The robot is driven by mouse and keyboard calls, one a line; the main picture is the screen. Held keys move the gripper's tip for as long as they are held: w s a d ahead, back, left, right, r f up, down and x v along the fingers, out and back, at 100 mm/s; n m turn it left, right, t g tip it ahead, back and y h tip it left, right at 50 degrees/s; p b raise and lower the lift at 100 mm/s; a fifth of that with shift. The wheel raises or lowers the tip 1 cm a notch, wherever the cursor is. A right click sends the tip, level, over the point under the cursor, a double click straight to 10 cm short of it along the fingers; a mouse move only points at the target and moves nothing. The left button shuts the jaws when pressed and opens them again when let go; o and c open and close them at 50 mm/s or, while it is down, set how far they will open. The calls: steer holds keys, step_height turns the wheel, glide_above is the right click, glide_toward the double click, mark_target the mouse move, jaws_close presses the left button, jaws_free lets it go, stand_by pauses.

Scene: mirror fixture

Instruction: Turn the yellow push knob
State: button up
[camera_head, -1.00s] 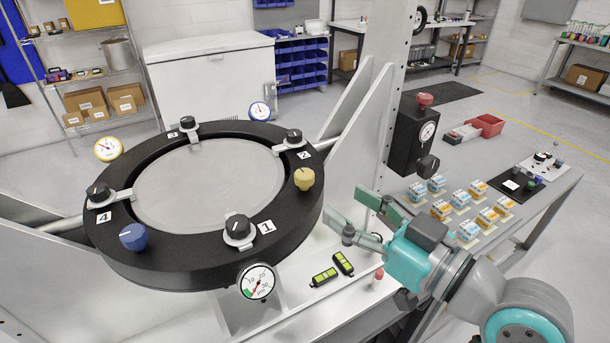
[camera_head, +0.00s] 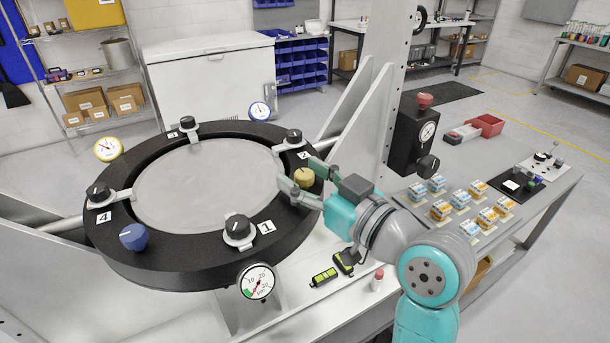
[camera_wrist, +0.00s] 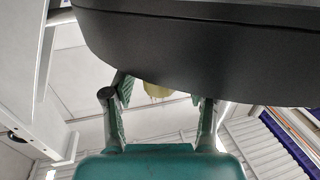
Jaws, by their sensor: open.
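The yellow push knob (camera_head: 304,178) sits on the right side of the black ring (camera_head: 185,263), close to the label 2. My gripper (camera_head: 297,190) is open at the knob, with one finger on its far side and one on its near side in the head view. In the wrist view the yellow knob (camera_wrist: 158,90) shows partly between the two fingers of my gripper (camera_wrist: 160,97), its upper part hidden by a dark rounded body. I cannot tell whether the fingers touch the knob.
A blue knob (camera_head: 134,237) and black clamp knobs, such as the one by label 1 (camera_head: 237,228), stand on the ring. A round gauge (camera_head: 257,281) hangs at its front. A black box with a gauge (camera_head: 413,135) stands to the right, near a bench with small blocks.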

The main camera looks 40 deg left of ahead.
jaws_close()
steer(key=shift+s+m+t+h, duration=0.1)
steer(key=shift+m+t+h, duration=0.5)
steer(key=shift+m+t, duration=0.9)
steer(key=shift+m+t+h, duration=0.7)
steer(key=shift+t, duration=1)
jaws_free()
